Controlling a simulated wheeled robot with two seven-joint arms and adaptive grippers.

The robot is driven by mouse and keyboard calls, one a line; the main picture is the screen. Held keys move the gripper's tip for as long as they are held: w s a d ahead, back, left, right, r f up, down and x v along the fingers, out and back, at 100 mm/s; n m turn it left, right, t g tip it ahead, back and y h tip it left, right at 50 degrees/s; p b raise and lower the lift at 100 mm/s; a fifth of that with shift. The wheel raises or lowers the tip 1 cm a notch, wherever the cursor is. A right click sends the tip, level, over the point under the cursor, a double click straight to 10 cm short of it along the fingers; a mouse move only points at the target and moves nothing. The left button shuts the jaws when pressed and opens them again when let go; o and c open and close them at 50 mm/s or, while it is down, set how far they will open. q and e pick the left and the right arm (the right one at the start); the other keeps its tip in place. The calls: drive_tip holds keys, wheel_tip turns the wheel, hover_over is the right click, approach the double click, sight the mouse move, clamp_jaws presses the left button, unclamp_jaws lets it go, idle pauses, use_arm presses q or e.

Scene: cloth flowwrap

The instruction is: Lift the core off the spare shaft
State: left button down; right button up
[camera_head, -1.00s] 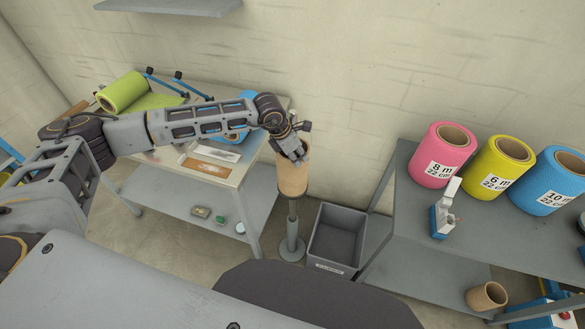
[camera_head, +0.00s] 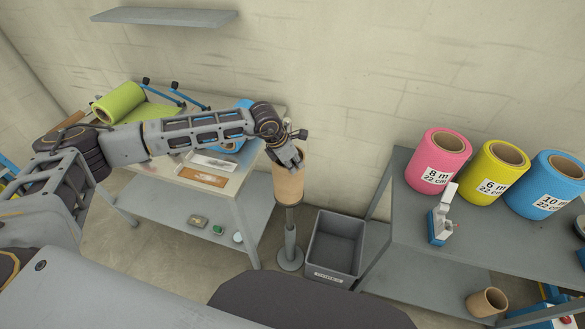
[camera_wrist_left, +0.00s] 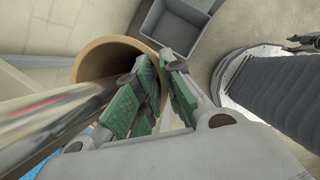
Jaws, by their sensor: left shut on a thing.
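The core (camera_head: 287,186) is a brown cardboard tube standing upright on the spare shaft's stand (camera_head: 290,240). My left gripper (camera_head: 298,163) is at its upper rim. In the left wrist view the core (camera_wrist_left: 97,53) shows its open end, and the left gripper (camera_wrist_left: 163,88) is shut on its wall, one finger inside and one outside. The polished spare shaft (camera_wrist_left: 60,122) runs into the core's opening, so the core is around it. The hand hides part of the rim in the head view. My right gripper does not show clearly in either view.
A grey bin (camera_head: 337,243) stands right of the stand. The left table (camera_head: 235,178) holds a green roll (camera_head: 120,102). The right table (camera_head: 420,240) carries pink, yellow and blue rolls, with another brown core (camera_head: 487,302) on its lower shelf. A wall is close behind.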

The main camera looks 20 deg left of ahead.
use_arm(q)
drive_tip(key=shift+w+r, duration=0.1)
drive_tip(key=shift+r, duration=0.75)
wheel_tip(320, 180, up, 26)
drive_tip(key=b, duration=0.3)
drive_tip(key=shift+r+b, duration=0.2)
drive_tip(key=shift+b, duration=0.1)
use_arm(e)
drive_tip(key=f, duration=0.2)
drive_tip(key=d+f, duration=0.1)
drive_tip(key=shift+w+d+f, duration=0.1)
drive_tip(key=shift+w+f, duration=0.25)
use_arm(q)
drive_tip(key=shift+r, duration=0.15)
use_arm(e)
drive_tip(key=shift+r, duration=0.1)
